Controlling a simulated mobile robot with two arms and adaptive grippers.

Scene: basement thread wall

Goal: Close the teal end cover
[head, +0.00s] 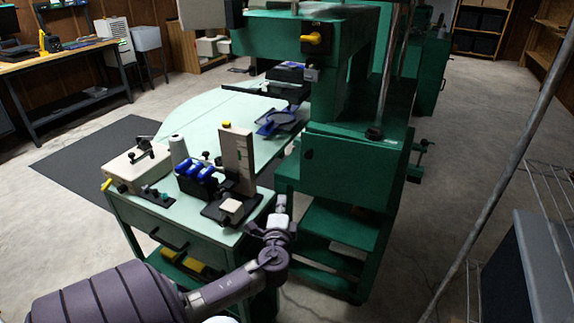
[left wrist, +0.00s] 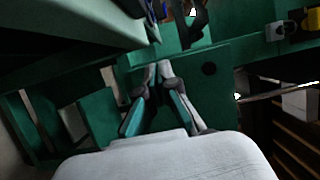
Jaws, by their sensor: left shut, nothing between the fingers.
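The teal end cover (head: 345,172) is the flat green panel on the near end of the tall green machine, with a small dark round spot near its left edge. In the left wrist view the cover (left wrist: 215,92) fills the middle beyond the fingers, its dark spot right of the fingertips. From these views I cannot tell whether it stands ajar. My left gripper (head: 281,204) is shut and empty, just left of the cover and beside the bench corner. In the left wrist view its fingertips (left wrist: 157,69) overlap the cover's left part; contact is unclear. My right gripper is out of view.
A pale green bench (head: 190,220) stands left of the machine, holding a control box (head: 137,166), blue-handled parts (head: 200,178) and an upright gauge stand (head: 237,160). A slanting metal pole and wire rack (head: 540,200) stand at right. Concrete floor between is clear.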

